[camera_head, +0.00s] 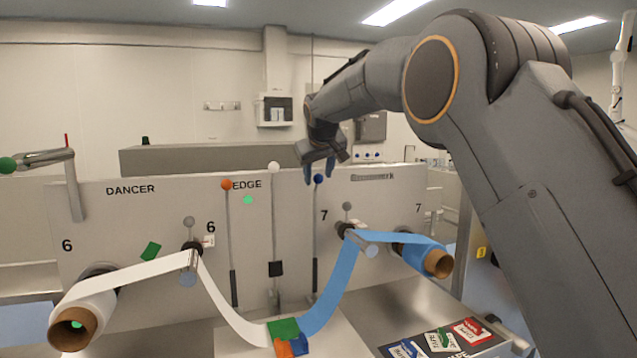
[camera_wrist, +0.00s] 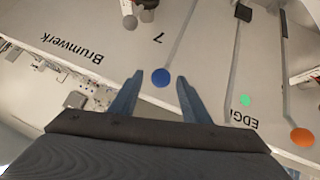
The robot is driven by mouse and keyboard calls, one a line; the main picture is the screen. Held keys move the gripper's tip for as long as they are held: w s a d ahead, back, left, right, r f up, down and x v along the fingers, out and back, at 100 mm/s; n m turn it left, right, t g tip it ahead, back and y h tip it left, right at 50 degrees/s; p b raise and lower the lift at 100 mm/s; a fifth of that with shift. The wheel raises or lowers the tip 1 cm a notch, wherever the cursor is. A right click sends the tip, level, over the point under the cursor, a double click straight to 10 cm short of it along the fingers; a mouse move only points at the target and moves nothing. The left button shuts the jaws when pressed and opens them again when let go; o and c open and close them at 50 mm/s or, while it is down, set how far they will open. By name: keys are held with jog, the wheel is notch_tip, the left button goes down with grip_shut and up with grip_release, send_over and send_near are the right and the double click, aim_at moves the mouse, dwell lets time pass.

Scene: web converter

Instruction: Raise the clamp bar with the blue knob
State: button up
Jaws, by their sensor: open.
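The blue knob (camera_head: 319,179) tops a thin upright rod (camera_head: 316,235) on the light machine panel, beside the number 7. My gripper (camera_head: 322,177) is open at the knob's height in the head view. In the wrist view the blue knob (camera_wrist: 161,77) shows between the two blue fingertips (camera_wrist: 159,78), with space on both sides of it. I cannot tell how far along the fingers the knob lies; no contact shows. A dark sleeve sits low on the rod. The clamp bar is not clearly made out.
A white knob (camera_head: 273,167) and an orange knob (camera_head: 226,184) top rods to the left. A white web (camera_head: 225,300) and a blue web (camera_head: 336,285) hang from rollers and meet at coloured patches (camera_head: 284,329). A dark board with cards (camera_head: 440,340) lies at lower right.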

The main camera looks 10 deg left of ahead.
jog(key=shift+b+v, duration=0.85)
jog(key=shift+v, duration=1.7)
jog(key=s+d+f+m+g+h+b, duration=0.1)
jog(key=s+d+f, duration=0.3)
jog(key=d+f, duration=0.3)
jog(key=s+d+f+m+g, duration=0.1)
jog(key=s+d+f, duration=0.3)
jog(key=d+f, duration=0.25)
jog(key=s+d+f+m+g+h+b, duration=0.1)
jog(key=s+d+f+g, duration=0.1)
jog(key=s+d+f, duration=0.35)
jog(key=s+d+f+m+g, duration=0.1)
jog(key=s+d+f, duration=0.4)
jog(key=s+f, duration=0.2)
jog(key=s+d+f+m+g, duration=0.1)
jog(key=s+d+f, duration=0.4)
jog(key=s, duration=0.6)
jog(key=s+d+f+m+g, duration=0.1)
jog(key=s+d+f+m, duration=0.1)
jog(key=s+d+f, duration=0.3)
jog(key=s+f+b, duration=0.1)
jog(key=s+f, duration=0.3)
jog(key=shift+s+f+g, duration=0.2)
jog(key=shift+s+g, duration=0.1)
jog(key=shift+g, duration=0.1)
jog(key=shift+c, duration=0.3)
